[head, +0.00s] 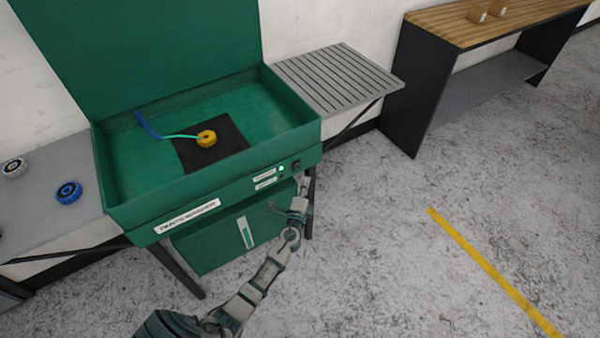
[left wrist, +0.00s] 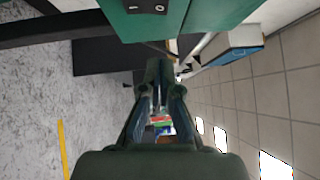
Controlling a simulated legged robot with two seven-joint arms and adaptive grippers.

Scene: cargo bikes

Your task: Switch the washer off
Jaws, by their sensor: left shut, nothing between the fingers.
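The green parts washer (head: 240,181) stands at the left with its lid up. Its black rocker switch (head: 295,167) is at the right end of the front panel, beside a lit indicator (head: 282,168) and small white labels. In the left wrist view, the black switch (left wrist: 147,7) with I and O marks is at the top edge, partly cut off. My left gripper (head: 304,182) is shut and empty, just below the switch in the head view. It also shows in the left wrist view (left wrist: 158,68), apart from the switch. My right gripper is not in view.
A yellow brush-like part (head: 206,138) with a hose lies on a black mat in the basin. A slatted grey shelf (head: 335,78) adjoins on the right. A grey side table (head: 60,215) holds round parts at left. A wooden bench (head: 480,25) stands back right.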

